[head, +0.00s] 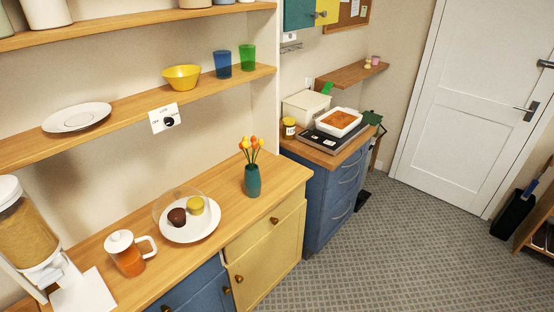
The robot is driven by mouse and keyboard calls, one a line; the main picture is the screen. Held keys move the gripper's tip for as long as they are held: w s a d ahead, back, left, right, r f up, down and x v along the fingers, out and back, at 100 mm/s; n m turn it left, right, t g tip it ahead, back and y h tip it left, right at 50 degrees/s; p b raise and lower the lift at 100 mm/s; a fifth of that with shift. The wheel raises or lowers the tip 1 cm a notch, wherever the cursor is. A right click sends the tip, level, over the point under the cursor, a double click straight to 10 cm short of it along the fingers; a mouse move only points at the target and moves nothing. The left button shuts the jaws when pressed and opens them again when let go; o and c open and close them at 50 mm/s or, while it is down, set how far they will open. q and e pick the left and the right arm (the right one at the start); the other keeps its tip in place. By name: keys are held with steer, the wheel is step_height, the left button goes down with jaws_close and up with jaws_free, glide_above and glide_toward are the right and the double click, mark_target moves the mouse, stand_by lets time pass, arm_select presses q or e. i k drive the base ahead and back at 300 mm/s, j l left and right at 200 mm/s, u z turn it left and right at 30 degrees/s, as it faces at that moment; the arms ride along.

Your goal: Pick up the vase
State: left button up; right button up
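A teal vase (252,181) stands upright on the wooden counter (285,178), toward its right end. Several orange and yellow tulips (250,145) on green stems stick up out of it. Nothing covers the vase in the head view. Neither of my grippers shows in this view.
A shelf (130,122) with a yellow bowl (183,77) hangs above. The carpeted floor (385,245) at right is mostly clear.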

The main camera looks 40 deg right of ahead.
mark_target(252, 179)
steer(key=z, duration=1.25)
steer(key=u, duration=0.3)
steer(key=i+l+u, duration=0.15)
steer(key=l+u, duration=0.15)
steer(key=i+l+u, duration=0.25)
steer(key=l+u, duration=0.3)
